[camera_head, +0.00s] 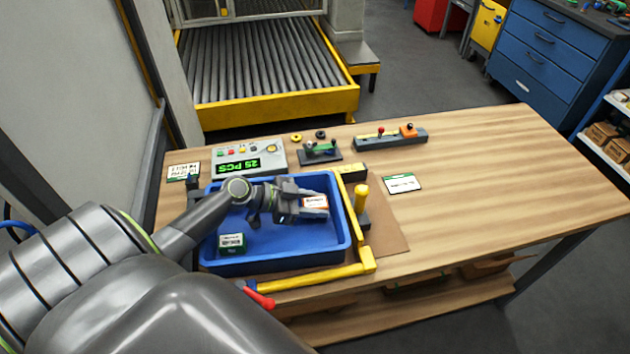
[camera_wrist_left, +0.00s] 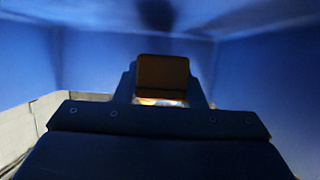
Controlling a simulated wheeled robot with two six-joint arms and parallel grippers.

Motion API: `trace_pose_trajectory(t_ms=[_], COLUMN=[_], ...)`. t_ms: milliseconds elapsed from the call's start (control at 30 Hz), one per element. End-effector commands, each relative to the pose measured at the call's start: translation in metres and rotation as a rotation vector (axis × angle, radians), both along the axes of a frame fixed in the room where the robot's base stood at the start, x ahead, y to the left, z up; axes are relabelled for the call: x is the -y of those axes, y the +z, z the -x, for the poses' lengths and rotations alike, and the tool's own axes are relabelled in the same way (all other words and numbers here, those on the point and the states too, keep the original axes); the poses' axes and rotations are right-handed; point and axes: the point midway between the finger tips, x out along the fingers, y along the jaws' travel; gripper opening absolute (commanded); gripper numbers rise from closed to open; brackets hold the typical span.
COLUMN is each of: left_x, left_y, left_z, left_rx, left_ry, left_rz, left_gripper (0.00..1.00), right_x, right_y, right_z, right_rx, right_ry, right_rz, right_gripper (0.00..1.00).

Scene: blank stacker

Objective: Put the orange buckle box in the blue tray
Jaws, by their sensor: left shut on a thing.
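The blue tray (camera_head: 285,258) stands on the wooden bench, and its blue walls fill much of the left wrist view (camera_wrist_left: 258,70). My left gripper (camera_head: 308,206) is over the tray's right part, below or near rim height. It is shut on the orange buckle box (camera_head: 316,202), which shows an orange side and a white label. In the left wrist view the box (camera_wrist_left: 162,78) appears dark, between the fingers. I cannot tell whether it touches the tray floor. My right gripper is not in view.
A green box (camera_head: 231,243) with a white label lies in the tray's front left. A yellow frame with a post (camera_head: 361,198) borders the tray's right and front. A counter panel (camera_head: 248,157) reading 25 PCS stands behind. The bench's right side is clear.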

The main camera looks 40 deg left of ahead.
Motion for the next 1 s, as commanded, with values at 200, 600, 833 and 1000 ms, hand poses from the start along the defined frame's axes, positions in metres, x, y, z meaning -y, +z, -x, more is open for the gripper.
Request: trace_pose_trajectory(t_ms=[200, 600, 833, 1000], left_x=[-0.0001, 0.0000, 0.0000, 0.0001], left_y=[-0.0057, -0.0064, -0.0062, 0.0000], left_z=[-0.0001, 0.0002, 0.0001, 0.0001], left_rx=[0.001, 0.000, 0.000, -0.001], left_ry=[0.000, 0.000, 0.000, 0.000], left_rz=[-0.001, 0.000, 0.000, 0.001], left_gripper=[0.10, 0.58, 0.58, 0.58], right_x=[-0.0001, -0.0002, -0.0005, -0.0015], right_y=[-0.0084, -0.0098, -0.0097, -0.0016], right_z=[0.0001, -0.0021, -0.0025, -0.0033], right_rx=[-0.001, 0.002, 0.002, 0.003], right_ry=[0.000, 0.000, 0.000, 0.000], right_rz=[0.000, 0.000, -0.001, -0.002], right_gripper=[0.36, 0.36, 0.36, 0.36])
